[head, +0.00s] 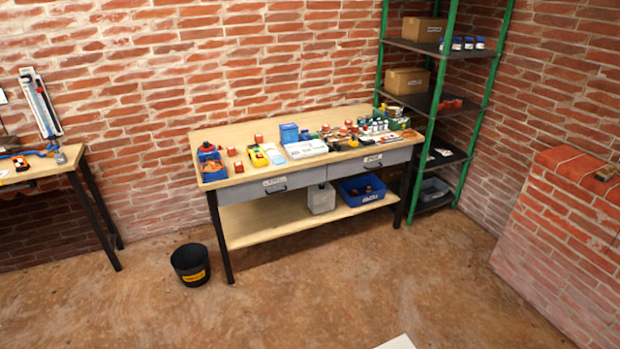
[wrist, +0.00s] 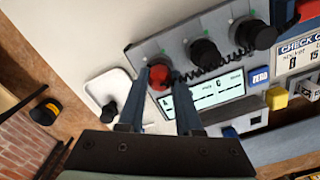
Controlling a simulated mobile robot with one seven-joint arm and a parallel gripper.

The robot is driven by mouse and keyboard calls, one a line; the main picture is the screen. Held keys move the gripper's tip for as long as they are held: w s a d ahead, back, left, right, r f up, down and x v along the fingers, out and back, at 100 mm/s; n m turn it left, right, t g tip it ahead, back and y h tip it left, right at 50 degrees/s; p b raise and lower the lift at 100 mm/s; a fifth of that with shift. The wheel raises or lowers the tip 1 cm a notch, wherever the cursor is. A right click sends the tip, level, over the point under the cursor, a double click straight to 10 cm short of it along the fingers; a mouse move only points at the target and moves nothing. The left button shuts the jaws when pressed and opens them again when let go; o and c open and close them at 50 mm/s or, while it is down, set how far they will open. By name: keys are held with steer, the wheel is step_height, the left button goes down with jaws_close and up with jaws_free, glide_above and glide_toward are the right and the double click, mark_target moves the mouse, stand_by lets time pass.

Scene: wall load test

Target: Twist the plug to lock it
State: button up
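In the wrist view, a round red plug (wrist: 160,76) sits at the left end of a grey panel (wrist: 150,50). A black coiled cord (wrist: 205,70) runs beside it to the right. My gripper (wrist: 163,90) points at the red plug with its two fingers apart. The plug shows between and just beyond the fingertips; a small gap seems to remain on the right side, and contact on the left cannot be told. Two black round plugs or knobs (wrist: 205,53) (wrist: 254,34) stand on the same panel to the right. My gripper does not show in the head view.
A display (wrist: 215,92), a blue ZERO button (wrist: 258,76) and a yellow block (wrist: 276,98) lie close right of my fingers. A black knob (wrist: 109,112) on a white plate is to the left. The head view shows a cluttered workbench (head: 240,192), shelving (head: 425,100) and open floor.

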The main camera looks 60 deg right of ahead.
jaws_close()
